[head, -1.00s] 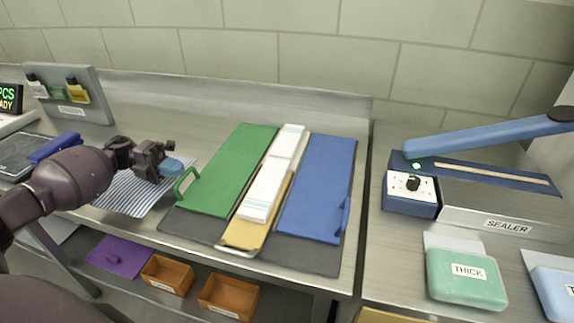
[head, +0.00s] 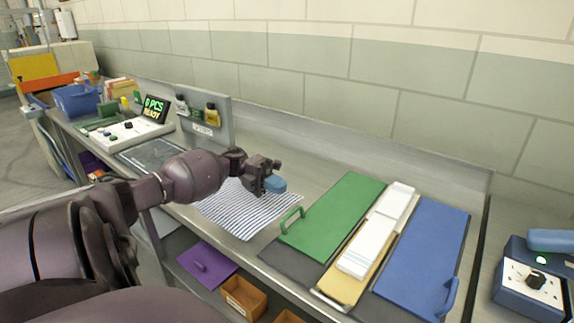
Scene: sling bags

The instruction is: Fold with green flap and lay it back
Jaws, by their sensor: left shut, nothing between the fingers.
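The green flap (head: 334,216) lies flat, open to the left side of the folding board, with its green handle (head: 291,220) at its left edge. A white folded sling bag or cloth (head: 376,232) lies on the yellow middle strip (head: 346,284). The blue flap (head: 425,256) lies flat on the right, its handle at the lower right. My left gripper (head: 273,184) is shut and empty, with blue fingertips, above the far right part of a striped cloth, left of the green flap and apart from its handle. My right gripper is out of view.
The blue-striped cloth (head: 240,210) lies left of the board. A bottle rack (head: 205,122) and a display (head: 155,108) stand behind. A sealer (head: 530,285) is at the right edge. Purple piece (head: 207,264) and orange bin (head: 243,297) sit on the lower shelf.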

